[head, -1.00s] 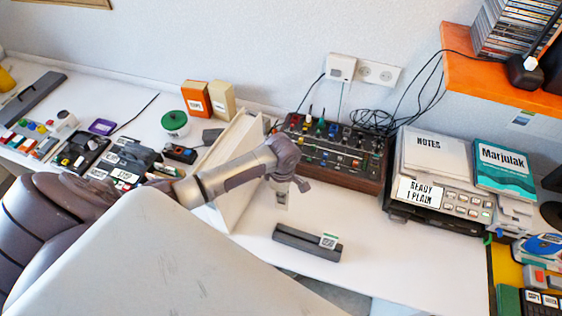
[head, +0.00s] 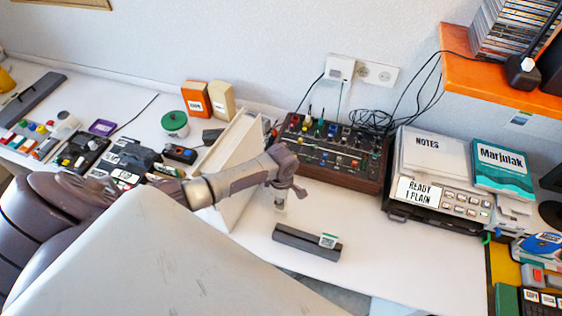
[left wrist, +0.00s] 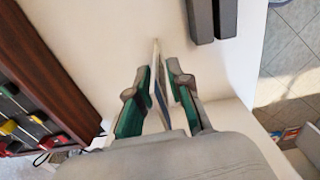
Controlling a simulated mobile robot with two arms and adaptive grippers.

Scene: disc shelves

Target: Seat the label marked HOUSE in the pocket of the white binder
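My left gripper (head: 282,186) is above the white table, just right of the upright white binder (head: 238,192). It is shut on a small pale label (head: 280,204), which hangs down from the fingertips. In the left wrist view the label (left wrist: 158,92) shows nearly edge-on between the green-padded fingers (left wrist: 158,72). Its print is too small to read, so I cannot confirm HOUSE. The binder is partly hidden by my left arm, and I cannot make out its pocket. My right gripper is not in view.
A dark grey block (head: 298,241) with a green-topped card (head: 328,240) lies in front of the gripper. A wood-sided mixer (head: 338,165) stands behind it, and a printer-like machine (head: 412,215) stands to the right. The tabletop (head: 400,265) between is clear.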

